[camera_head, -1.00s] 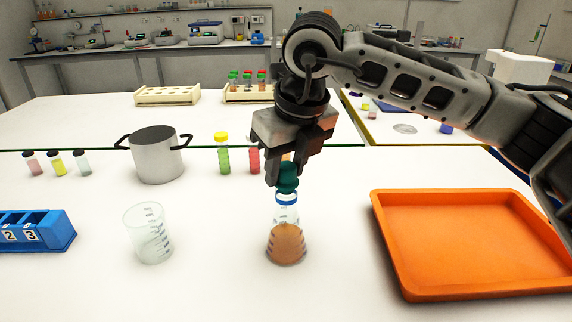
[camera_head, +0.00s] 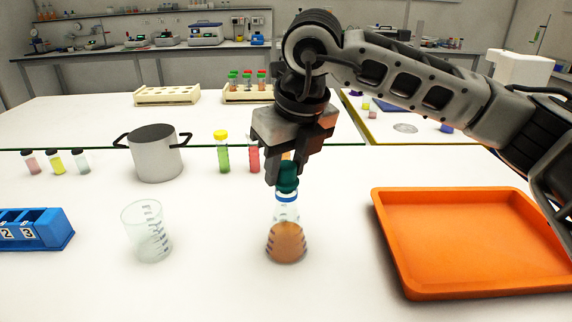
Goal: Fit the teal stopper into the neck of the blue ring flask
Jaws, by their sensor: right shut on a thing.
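The blue ring flask (camera_head: 287,238) stands upright on the white table, with orange-brown liquid inside and a blue ring round its neck. The teal stopper (camera_head: 288,177) is at the top of the flask's neck, upright and in line with it. I cannot tell how deep it sits in the neck, as the rim is hidden by it. My right gripper (camera_head: 287,170) is shut on the teal stopper from above. My left gripper is not in view.
An orange tray (camera_head: 392,284) lies to the right and an empty beaker (camera_head: 147,232) stands to the left. Behind are a metal pot (camera_head: 156,158), a green bottle with a yellow cap (camera_head: 223,155) and a red bottle (camera_head: 254,160). A blue numbered rack (camera_head: 52,228) is far left.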

